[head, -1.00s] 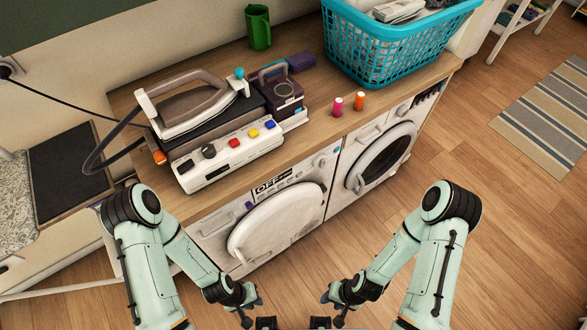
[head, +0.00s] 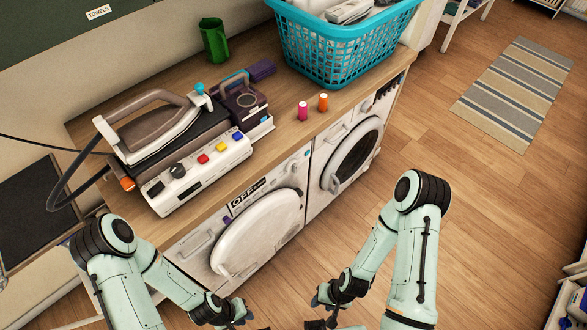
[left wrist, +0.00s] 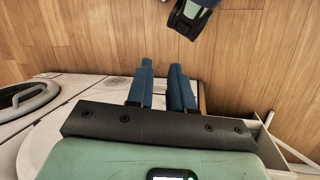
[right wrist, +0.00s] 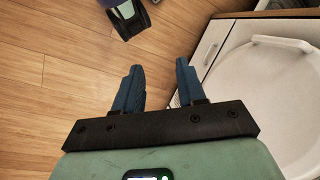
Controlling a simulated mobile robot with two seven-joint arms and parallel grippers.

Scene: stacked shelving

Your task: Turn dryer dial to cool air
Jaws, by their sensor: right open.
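Two white front-loading machines stand under a wooden counter. The left machine (head: 225,222) has a closed round white door and a panel with an "OFF" display (head: 248,192). The right machine (head: 325,145) has a dark round porthole and small dark controls (head: 386,90) at its upper right. I cannot tell from labels which is the dryer, and no dial setting is readable. My left gripper (left wrist: 160,68) is partly open and empty, over the floor near the machines. My right gripper (right wrist: 157,68) is open and empty, with a white round door beside it.
On the counter (head: 290,133) are an iron (head: 150,128), a white box with coloured buttons (head: 200,175), a green mug (head: 214,40), two small bottles (head: 303,111) and a blue laundry basket (head: 345,55). Clear wooden floor (head: 455,160) and a striped rug (head: 515,100) lie right.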

